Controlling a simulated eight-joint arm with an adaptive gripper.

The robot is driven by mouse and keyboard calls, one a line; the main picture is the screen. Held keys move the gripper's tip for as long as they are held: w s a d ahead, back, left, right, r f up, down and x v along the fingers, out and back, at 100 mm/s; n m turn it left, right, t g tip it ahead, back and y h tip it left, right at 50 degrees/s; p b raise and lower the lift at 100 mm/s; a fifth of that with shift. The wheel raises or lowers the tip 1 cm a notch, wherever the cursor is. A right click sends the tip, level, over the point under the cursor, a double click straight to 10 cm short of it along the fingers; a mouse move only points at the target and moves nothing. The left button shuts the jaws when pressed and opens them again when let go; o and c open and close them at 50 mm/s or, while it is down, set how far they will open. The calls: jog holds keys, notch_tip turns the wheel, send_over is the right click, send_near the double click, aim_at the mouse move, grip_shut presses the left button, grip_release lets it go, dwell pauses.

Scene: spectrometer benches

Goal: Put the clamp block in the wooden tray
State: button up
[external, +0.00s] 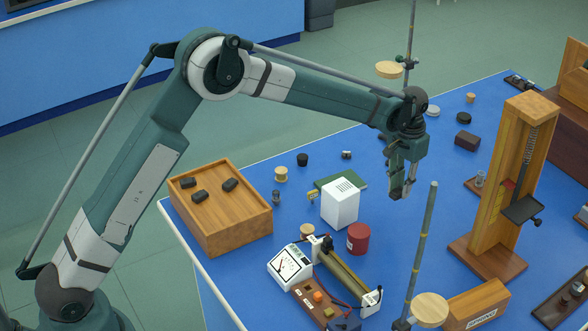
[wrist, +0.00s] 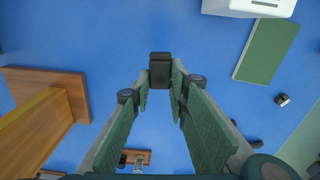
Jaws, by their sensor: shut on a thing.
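The clamp block (wrist: 160,68) is a small black block between the fingertips of my gripper in the wrist view. My gripper (wrist: 161,78) is shut on it. In the external view my gripper (external: 402,190) points down, and the held block is hard to make out between the fingers. It appears raised above the blue bench, right of the white box. The wooden tray (external: 241,233) stands at the bench's left end, well to the left of my gripper. Several similar dark blocks lie in it.
A white box (external: 340,205), a red canister (external: 358,238) and a meter (external: 290,267) stand between my gripper and the tray. A wooden spring stand (external: 487,260) is at right. A rod stand (external: 421,250) rises in front.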

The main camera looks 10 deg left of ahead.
aim_at(400, 189)
notch_tip(400, 189, up, 12)
jog(key=w+a+p, duration=0.2)
jog(key=w+a, duration=0.2)
jog(key=a, duration=1.2)
jog(key=w+a+p, duration=0.2)
jog(key=w+a, duration=0.1)
jog(key=a, duration=1.4)
jog(key=s+a+m+p, duration=0.1)
jog(key=s+a+p, duration=0.15)
jog(key=a, duration=0.95)
jog(key=s+a+p, duration=0.1)
jog(key=s+a, duration=0.2)
jog(key=a, duration=1)
notch_tip(400, 189, down, 5)
jog(key=shift+d+r, duration=0.1)
jog(key=shift+f+b, duration=0.3)
jog(key=shift+f, duration=2.85)
